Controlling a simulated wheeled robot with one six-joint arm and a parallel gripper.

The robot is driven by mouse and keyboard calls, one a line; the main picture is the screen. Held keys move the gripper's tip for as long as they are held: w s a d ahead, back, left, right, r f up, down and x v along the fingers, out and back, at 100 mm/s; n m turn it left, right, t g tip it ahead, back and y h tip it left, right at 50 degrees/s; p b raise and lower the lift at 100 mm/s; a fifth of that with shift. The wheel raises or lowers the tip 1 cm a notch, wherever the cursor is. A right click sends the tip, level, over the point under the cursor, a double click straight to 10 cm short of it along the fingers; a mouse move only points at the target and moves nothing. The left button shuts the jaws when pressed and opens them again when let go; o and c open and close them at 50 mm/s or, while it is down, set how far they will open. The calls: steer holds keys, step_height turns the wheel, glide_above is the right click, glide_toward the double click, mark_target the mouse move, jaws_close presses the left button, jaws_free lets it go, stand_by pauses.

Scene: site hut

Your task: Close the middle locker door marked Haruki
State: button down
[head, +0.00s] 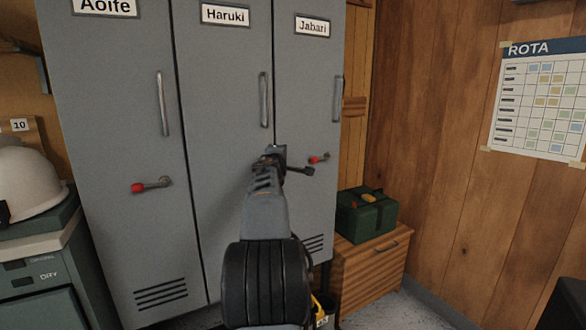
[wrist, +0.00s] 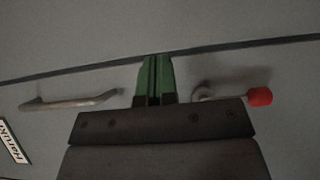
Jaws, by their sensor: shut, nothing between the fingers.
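The middle locker door (head: 222,110), marked Haruki, is grey and looks flush with its neighbours. It has an upright metal handle (head: 264,100), which also shows at the left in the wrist view (wrist: 70,102). A red-tipped lever (wrist: 235,95) on this door points away from the label, downward; my arm hides it in the head view. My gripper (head: 270,161) is in front of the door's lower right part. Its green fingers (wrist: 155,75) are shut and empty, between handle and lever near the seam. I cannot tell whether they touch the door.
The doors marked Aoife (head: 110,100) and Jabari (head: 305,85) stand either side, their red-tipped levers lying sideways. A wooden cabinet (head: 368,275) with a green box (head: 366,214) stands at the right. A white helmet (head: 28,183) sits at the left.

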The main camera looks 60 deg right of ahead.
steer(key=s+a+b, duration=0.3)
steer(key=s+a, duration=0.3)
steer(key=s, duration=0.4)
steer(key=w+a+r+m+y+p, duration=0.25)
steer(key=w+a+p, duration=0.25)
steer(key=a+p, duration=0.5)
steer(key=w+a+r+m+y+p, duration=0.2)
steer(key=w+a+r+y+p, duration=0.15)
steer(key=a+p, duration=0.6)
steer(key=s+a+f+g+y+p, duration=0.1)
steer(key=s+a+y+p, duration=0.1)
steer(key=a+p, duration=0.3)
steer(key=s+a+g+y+p, duration=0.1)
steer(key=s+a+y+p, duration=0.2)
steer(key=a, duration=1.1)
steer(key=s+a+f+g+y+p, duration=0.1)
steer(key=s+a+y+p, duration=0.1)
steer(key=a+y+p, duration=0.3)
steer(key=a+p, duration=0.2)
steer(key=a, duration=0.2)
steer(key=shift+s+a+f+y+p, duration=0.2)
steer(key=shift+s+f+y+p, duration=0.05)
steer(key=shift+f+y+p, duration=0.05)
steer(key=shift+d, duration=0.15)
